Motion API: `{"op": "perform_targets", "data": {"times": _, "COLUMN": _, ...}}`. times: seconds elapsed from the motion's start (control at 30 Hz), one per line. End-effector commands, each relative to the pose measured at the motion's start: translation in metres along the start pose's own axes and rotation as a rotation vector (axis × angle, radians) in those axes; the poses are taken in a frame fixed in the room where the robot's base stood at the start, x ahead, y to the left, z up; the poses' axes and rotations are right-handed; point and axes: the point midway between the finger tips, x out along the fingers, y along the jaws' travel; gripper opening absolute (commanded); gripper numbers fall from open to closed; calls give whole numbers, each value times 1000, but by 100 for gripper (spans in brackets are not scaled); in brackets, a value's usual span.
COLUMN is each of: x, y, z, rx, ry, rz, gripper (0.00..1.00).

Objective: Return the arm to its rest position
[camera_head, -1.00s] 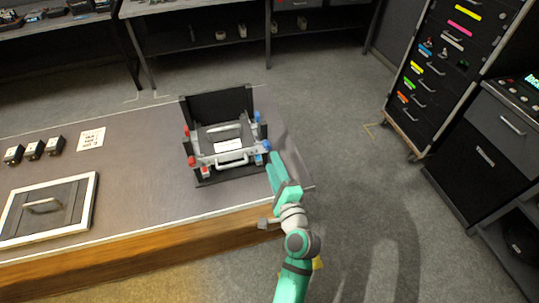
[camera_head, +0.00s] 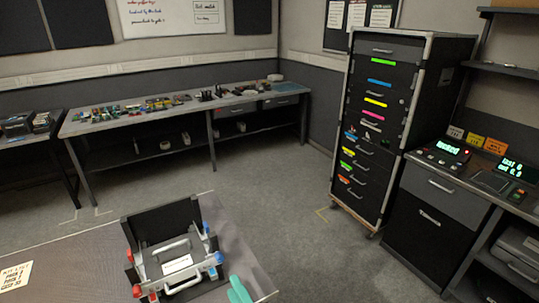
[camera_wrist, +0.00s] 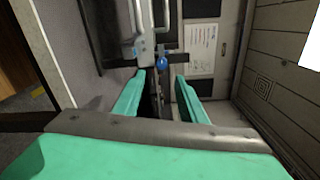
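My gripper (camera_wrist: 160,78) shows in the wrist view with its two green fingers apart. I see nothing held between them. Beyond the fingertips are a blue knob (camera_wrist: 162,63) and grey handle bars of the black fixture (camera_wrist: 110,45). In the head view only a green part of my arm (camera_head: 239,291) shows, at the bottom edge, to the right of the black fixture (camera_head: 158,218). The fixture stands on the table, with a grey-handled unit, a white label and red and blue knobs. The rest of my arm is out of the head view.
The table (camera_head: 85,265) bears the fixture and a printed card (camera_head: 15,277). A tall drawer cabinet (camera_head: 382,120) and a counter with lit displays (camera_head: 450,148) stand at the right. A long workbench (camera_head: 180,108) is at the back. The floor between is clear.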

Motion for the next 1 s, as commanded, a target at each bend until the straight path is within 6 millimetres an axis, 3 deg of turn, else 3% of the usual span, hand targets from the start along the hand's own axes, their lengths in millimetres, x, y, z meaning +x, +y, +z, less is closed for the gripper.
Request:
{"op": "perform_targets", "data": {"times": 0.17, "x": -30, "y": 34, "z": -8, "rx": -99, "ry": 99, "rz": 46, "gripper": 38}}
{"op": "perform_targets", "data": {"times": 0.3, "x": -72, "y": 68, "z": -15, "rx": -251, "ry": 212, "rz": 110, "gripper": 38}}
{"op": "perform_targets", "data": {"times": 0.5, "x": -137, "y": 102, "z": -16, "rx": -499, "ry": 340, "rz": 219, "gripper": 38}}
{"op": "perform_targets", "data": {"times": 0.73, "x": -213, "y": 118, "z": -5, "rx": -812, "ry": 427, "rz": 354, "gripper": 38}}
{"op": "perform_targets", "data": {"times": 1.0, "x": -292, "y": 110, "z": 24, "rx": -1208, "ry": 444, "rz": 501, "gripper": 38}}
